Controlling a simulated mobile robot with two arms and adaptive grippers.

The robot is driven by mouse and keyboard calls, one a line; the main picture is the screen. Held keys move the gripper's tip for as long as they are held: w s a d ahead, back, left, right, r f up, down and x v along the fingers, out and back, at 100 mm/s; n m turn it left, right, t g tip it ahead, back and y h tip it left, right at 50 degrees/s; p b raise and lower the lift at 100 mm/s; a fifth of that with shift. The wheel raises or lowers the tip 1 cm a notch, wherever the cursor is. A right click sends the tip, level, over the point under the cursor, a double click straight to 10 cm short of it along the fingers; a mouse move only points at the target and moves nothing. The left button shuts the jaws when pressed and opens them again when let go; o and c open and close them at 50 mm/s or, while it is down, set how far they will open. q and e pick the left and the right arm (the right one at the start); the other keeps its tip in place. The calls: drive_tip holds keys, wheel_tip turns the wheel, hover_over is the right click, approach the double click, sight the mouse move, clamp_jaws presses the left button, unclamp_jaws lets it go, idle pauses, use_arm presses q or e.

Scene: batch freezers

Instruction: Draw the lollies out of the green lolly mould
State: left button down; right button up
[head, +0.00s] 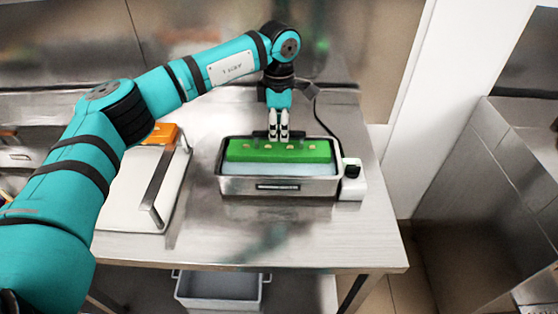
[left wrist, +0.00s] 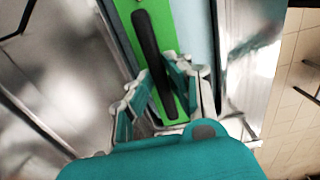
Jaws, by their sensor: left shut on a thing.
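The green lolly mould (head: 278,155) sits in a metal tub (head: 238,186) on the steel table. Several small pale spots, perhaps stick ends, show in a row along its top. My left gripper (head: 278,137) comes down from above at the mould's back edge. It is shut on a dark bar, which shows in the left wrist view (left wrist: 146,40) running along the green mould (left wrist: 161,18) between the fingers (left wrist: 160,90). Whether the bar is part of the mould I cannot tell. Any lollies inside the mould are hidden. My right gripper is out of view.
Pale blue liquid or lining (head: 280,183) shows in front of the mould in the tub. A white lidded unit with a metal handle (head: 155,187) and an orange block (head: 163,133) stand left. A small white box (head: 351,187) with a cable is right. The table front (head: 290,235) is clear.

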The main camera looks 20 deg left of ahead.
use_arm(q)
drive_tip(key=shift+r+p, duration=0.85)
drive_tip(key=shift+r, duration=0.75)
wheel_tip(320, 180, up, 7)
drive_tip(key=p, duration=0.4)
drive_tip(key=shift+r, duration=0.2)
drive_tip(key=shift+f, duration=0.1)
idle(0.6)
